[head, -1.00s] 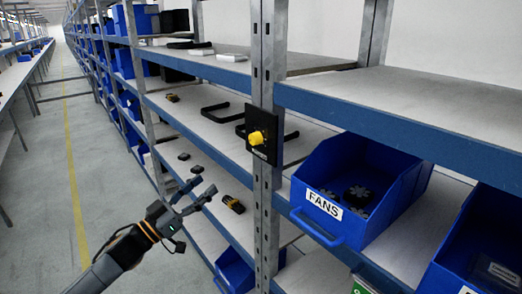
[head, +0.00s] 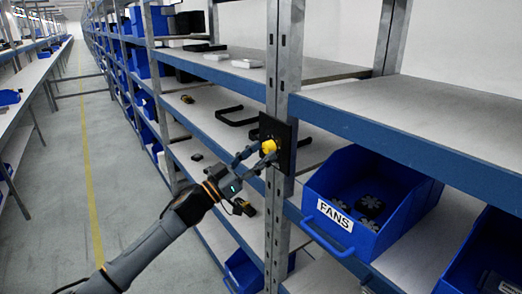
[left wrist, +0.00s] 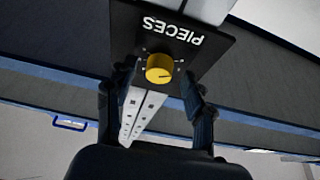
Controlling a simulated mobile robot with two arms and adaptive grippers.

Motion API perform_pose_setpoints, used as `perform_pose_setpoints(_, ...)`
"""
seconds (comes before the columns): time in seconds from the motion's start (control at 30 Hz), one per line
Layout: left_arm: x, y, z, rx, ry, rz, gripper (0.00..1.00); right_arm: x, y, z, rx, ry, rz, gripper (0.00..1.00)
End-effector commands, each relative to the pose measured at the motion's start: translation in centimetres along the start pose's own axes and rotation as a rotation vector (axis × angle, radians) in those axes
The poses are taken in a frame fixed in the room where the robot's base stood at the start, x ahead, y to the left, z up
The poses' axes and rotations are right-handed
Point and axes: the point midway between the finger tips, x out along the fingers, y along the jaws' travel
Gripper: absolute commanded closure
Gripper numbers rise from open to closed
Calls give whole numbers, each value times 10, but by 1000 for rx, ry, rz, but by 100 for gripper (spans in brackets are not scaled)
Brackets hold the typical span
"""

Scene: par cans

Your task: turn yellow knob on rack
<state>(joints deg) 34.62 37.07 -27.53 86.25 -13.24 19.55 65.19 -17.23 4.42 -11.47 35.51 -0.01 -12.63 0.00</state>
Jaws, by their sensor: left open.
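The yellow knob (head: 269,146) sits on a black panel (head: 284,133) fixed to a grey rack post (head: 285,65). In the left wrist view the knob (left wrist: 160,68) is in the middle, with the word PIECES on the panel (left wrist: 150,33). My left gripper (head: 257,157) is at the knob in the head view. In the left wrist view its open fingers (left wrist: 160,88) stand on either side of the knob, with a gap on both sides. The fingers do not appear to touch the knob. My right gripper is not in view.
A blue bin labelled FANS (head: 327,230) sticks out from the shelf right of the post. Blue shelf edges (head: 400,145) run on both sides of the post. The aisle floor (head: 120,170) at the left is clear.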

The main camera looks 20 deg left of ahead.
Motion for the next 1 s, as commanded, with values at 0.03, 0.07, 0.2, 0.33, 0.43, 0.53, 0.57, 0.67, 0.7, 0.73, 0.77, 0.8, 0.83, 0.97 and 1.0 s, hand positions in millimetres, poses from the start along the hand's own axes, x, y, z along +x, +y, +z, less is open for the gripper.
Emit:
perform_pose_setpoints(0.03, 4, 0, -1, 0, 1, 1, 47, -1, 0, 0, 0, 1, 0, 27)
perform_pose_setpoints(0.07, 5, 0, 0, 0, 0, 1, 47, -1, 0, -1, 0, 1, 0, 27)
perform_pose_setpoints(0.2, 7, 0, 1, 1, -2, 0, 47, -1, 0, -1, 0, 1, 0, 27)
perform_pose_setpoints(0.33, 7, 0, 1, 1, -1, 1, 47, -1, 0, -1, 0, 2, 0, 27)
perform_pose_setpoints(0.43, 7, 0, 1, 1, -1, 1, 59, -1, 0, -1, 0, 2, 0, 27)
perform_pose_setpoints(0.53, 7, 0, 0, 1, -1, 1, 79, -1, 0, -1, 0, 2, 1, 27)
perform_pose_setpoints(0.57, 6, 0, 0, 1, -1, 1, 86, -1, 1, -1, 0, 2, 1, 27)
perform_pose_setpoints(0.67, 6, 0, 0, 1, -1, 1, 100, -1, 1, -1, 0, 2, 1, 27)
perform_pose_setpoints(0.7, 6, 0, 0, 1, -1, 1, 100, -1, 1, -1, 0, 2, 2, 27)
perform_pose_setpoints(0.73, 6, 0, 0, 1, -1, 1, 100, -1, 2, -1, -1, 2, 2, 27)
perform_pose_setpoints(0.77, 6, 0, 0, 2, -1, 1, 100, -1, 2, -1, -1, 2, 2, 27)
perform_pose_setpoints(0.8, 6, 0, 0, 5, -1, 2, 100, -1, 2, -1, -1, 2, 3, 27)
perform_pose_setpoints(0.83, 6, 0, 0, 8, -1, 3, 100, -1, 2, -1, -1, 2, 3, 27)
perform_pose_setpoints(0.97, 6, 0, 0, 36, 0, 15, 100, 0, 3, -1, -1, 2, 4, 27)
perform_pose_setpoints(1.0, 7, 0, 0, 49, 0, 20, 100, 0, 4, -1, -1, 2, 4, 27)
